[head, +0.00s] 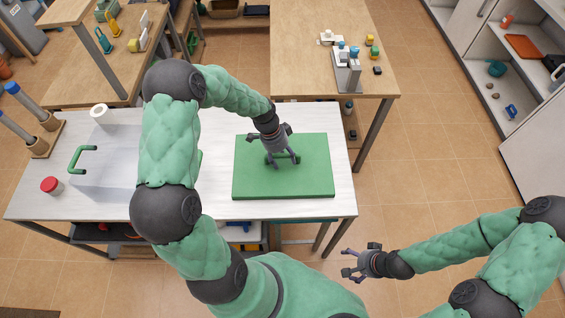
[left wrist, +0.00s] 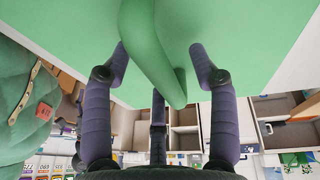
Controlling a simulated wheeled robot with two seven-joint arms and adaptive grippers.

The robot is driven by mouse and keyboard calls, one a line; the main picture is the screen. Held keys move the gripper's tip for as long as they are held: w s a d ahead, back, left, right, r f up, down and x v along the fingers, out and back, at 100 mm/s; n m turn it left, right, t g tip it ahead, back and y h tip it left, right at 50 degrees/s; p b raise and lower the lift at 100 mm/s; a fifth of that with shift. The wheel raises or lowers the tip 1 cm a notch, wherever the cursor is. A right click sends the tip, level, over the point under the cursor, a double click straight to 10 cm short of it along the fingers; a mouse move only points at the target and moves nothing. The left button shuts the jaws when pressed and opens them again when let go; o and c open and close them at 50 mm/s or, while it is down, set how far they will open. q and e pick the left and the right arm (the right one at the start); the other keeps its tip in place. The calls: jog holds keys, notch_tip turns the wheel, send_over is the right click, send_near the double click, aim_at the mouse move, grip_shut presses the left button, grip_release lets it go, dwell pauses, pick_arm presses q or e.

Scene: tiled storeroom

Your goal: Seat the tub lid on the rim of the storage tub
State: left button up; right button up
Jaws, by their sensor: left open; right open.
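The green tub lid (head: 313,178) lies flat on the right part of the white table, with a green bar handle on top. My left gripper (head: 283,160) is over the middle of the lid, at the handle. In the left wrist view the handle (left wrist: 148,45) passes between the spread, open fingers, with gaps visible beside it. A pale grey box with a green side handle (head: 80,158), seemingly the storage tub (head: 110,172), stands on the left of the table. My left arm hides its right part. My right gripper (head: 358,264) is open and empty over the floor.
A red-lidded jar (head: 51,185), a white roll (head: 100,113) and a wooden rack with blue-topped posts (head: 40,147) stand near the tub. A wooden table (head: 305,75) with small items adjoins behind. Bare white table (head: 215,150) shows left of the lid.

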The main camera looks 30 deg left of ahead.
pick_arm(q)
jog(key=shift+f, duration=0.1)
dwell(0.3)
grip_shut()
dwell(0.4)
